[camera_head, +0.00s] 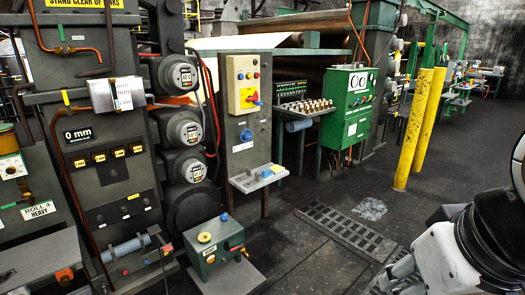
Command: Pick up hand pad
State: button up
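A small blue block (265,173) lies on a grey shelf (247,185) at the foot of the grey control panel (247,125). A small pale item (277,168) lies at its right. Either may be the hand pad; they are too small to tell. My white and black arm shows at the lower right, well apart from the shelf. My gripper's fingertips cannot be made out in this view.
A green button box (213,248) stands low in front of the shelf. Round gauges and pipes line the left machine. A green cabinet (347,108) and yellow posts (414,135) stand farther right. Dark floor (300,245) with a grate (345,232) is open.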

aim_at(267, 174)
jog(key=i+l+z, duration=0.1)
jog(key=i+z, duration=0.15)
jog(key=i, duration=0.3)
jog(key=i+z, duration=0.25)
jog(key=i, duration=0.3)
jog(key=i+z, duration=0.2)
jog(key=i, duration=0.35)
jog(key=i+j+z, duration=0.25)
jog(key=i, duration=0.25)
jog(key=i+u, duration=0.15)
jog(key=i, duration=0.4)
jog(key=i+l+u, duration=0.2)
jog(key=i, duration=0.35)
jog(key=i+j+u, duration=0.1)
jog(key=i+u, duration=0.35)
jog(key=i+l+u, duration=0.1)
jog(key=i+u, duration=0.3)
jog(key=i, duration=0.25)
